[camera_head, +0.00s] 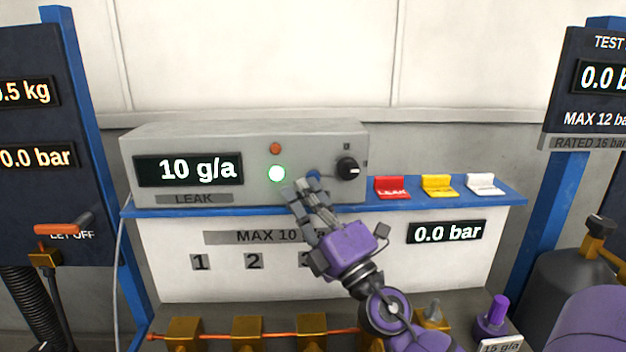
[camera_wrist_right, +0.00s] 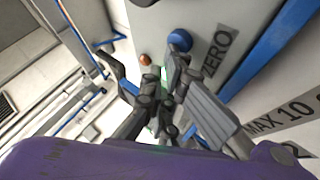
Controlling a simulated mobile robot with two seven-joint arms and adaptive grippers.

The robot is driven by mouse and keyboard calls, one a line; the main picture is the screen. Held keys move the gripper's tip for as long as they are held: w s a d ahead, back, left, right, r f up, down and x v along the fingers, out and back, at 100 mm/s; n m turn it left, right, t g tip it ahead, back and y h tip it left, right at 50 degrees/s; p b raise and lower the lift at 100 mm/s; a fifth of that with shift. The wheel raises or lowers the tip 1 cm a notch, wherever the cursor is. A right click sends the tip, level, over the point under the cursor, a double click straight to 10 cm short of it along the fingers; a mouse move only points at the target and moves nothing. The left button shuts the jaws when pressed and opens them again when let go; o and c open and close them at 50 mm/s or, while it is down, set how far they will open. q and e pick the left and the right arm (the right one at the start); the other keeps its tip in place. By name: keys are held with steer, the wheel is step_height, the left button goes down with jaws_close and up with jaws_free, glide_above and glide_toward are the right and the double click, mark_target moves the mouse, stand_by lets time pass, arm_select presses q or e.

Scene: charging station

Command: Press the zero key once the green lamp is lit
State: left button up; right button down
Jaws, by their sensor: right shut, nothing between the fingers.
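The leak tester (camera_head: 150,145) is a grey box on the blue shelf, reading "10 g/a". Its green lamp (camera_head: 277,173) is lit. The blue zero key (camera_head: 314,175) is right of the lamp, partly hidden by my fingers. In the right wrist view the blue key (camera_wrist_right: 180,40) sits beside the label "ZERO" (camera_wrist_right: 218,52). My right gripper (camera_head: 301,188) is shut and empty, its fingertips in front of the tester between lamp and key. I cannot tell whether they touch the panel. It also shows in the wrist view (camera_wrist_right: 158,88). My left gripper is not in view.
An orange lamp (camera_head: 276,148) is above the green one, and a black knob (camera_head: 348,168) is right of the key. Red (camera_head: 391,187), yellow (camera_head: 438,185) and white (camera_head: 482,184) flip pieces sit on the shelf (camera_head: 450,203). Brass blocks (camera_head: 250,330) stand below.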

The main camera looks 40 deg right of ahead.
steer(key=shift+w+d, duration=0.1)
steer(key=shift+w, duration=0.05)
stand_by(0.5)
steer(key=shift+s+a, duration=0.45)
steer(key=shift+s, duration=0.3)
steer(key=shift+s+a+p, duration=0.1)
steer(key=shift+s+a, duration=0.35)
steer(key=shift+s, duration=0.25)
steer(key=shift+s+a+p, duration=0.1)
steer(key=shift+s+a, duration=0.3)
steer(key=shift+s, duration=0.3)
steer(key=shift+s+a+p, duration=0.1)
steer(key=shift+s+a, duration=0.35)
steer(key=shift+s, duration=0.25)
steer(key=shift+f, duration=0.1)
